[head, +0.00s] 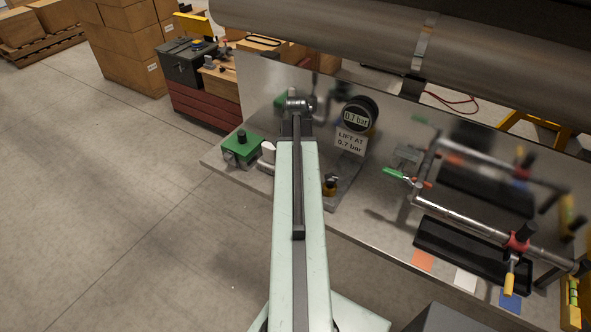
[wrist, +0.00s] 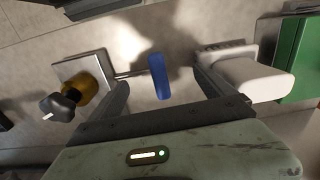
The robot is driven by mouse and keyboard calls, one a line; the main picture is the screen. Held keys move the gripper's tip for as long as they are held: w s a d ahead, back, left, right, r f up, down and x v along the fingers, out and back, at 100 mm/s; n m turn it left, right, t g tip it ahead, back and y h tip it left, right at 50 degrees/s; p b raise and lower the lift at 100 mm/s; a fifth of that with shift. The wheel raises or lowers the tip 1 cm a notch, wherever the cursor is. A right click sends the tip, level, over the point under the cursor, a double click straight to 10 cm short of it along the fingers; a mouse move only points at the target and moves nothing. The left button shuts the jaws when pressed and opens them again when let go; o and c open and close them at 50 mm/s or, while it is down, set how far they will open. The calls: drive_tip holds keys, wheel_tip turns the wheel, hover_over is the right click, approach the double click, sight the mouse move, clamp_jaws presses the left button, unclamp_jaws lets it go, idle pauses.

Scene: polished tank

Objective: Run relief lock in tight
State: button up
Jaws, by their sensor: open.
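The relief valve shows in the head view as a brass body (head: 330,187) with a dark top, right of my arm. In the wrist view its brass body (wrist: 81,88) and black knob (wrist: 60,106) are at the left, on a pale plate. A thin rod runs right from there to a blue flat grip (wrist: 158,76), which looks like the relief lock. My gripper (wrist: 162,82) is open, with one finger on each side of the blue grip. I see no clear contact. In the head view, my arm hides the blue grip and the fingers.
A gauge (head: 357,117) reads 0.7 bar above a "LIFT AT 0.7 bar" sign (head: 350,143). A white cylinder (wrist: 247,76) is close to the right finger, beside a green block (wrist: 301,65). A black tray (head: 450,252) and pipework stand right. The tank (head: 330,27) hangs above.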

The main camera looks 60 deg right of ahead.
wheel_tip(320, 180, up, 6)
drive_tip(key=p, duration=0.5)
drive_tip(key=shift+r+p, duration=0.25)
drive_tip(key=shift+p, duration=0.15)
